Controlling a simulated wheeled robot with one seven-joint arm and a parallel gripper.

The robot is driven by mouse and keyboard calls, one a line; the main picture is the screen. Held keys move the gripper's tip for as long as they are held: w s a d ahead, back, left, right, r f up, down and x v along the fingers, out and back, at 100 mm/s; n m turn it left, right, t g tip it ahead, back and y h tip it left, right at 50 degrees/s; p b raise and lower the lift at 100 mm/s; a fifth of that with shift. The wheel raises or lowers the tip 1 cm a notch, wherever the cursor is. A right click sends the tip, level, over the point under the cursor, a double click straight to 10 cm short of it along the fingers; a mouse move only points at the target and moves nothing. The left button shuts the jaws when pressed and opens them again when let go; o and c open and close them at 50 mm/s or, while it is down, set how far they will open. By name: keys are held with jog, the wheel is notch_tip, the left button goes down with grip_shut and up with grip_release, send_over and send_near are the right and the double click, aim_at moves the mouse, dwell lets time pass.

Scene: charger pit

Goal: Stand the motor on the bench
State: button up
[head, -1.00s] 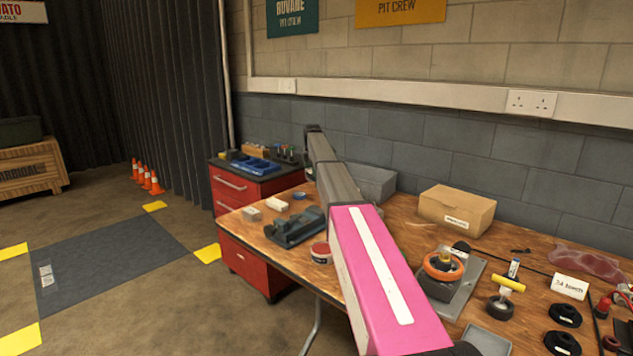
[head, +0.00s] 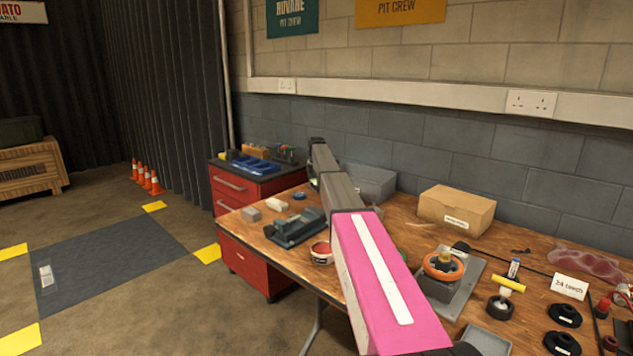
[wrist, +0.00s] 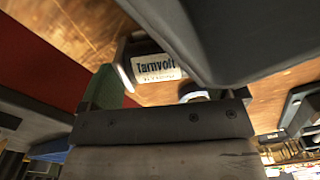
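I cannot tell for certain which thing is the motor. In the wrist view a dark body with a white label reading "Tarnvolt" (wrist: 156,68) shows just beyond my gripper (wrist: 165,120), against brown wood. A large dark grey shape (wrist: 235,35) fills the upper right, close to the camera, and a green piece (wrist: 106,88) is at left. Whether the fingers touch or hold the labelled body is not clear. In the head view my pink and grey arm reaches over the bench (head: 400,235) and hides my gripper.
A dark green-grey fixture (head: 293,228) and a red-and-white tin (head: 321,253) are left of my arm. To its right are a cardboard box (head: 456,210), an orange-topped unit (head: 443,268), a yellow-handled tool (head: 508,283) and black round parts (head: 565,314). A red cabinet (head: 240,190) stands behind.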

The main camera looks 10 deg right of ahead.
jog(key=shift+o, duration=0.4)
notch_tip(320, 180, up, 12)
jog(key=shift+r, duration=0.2)
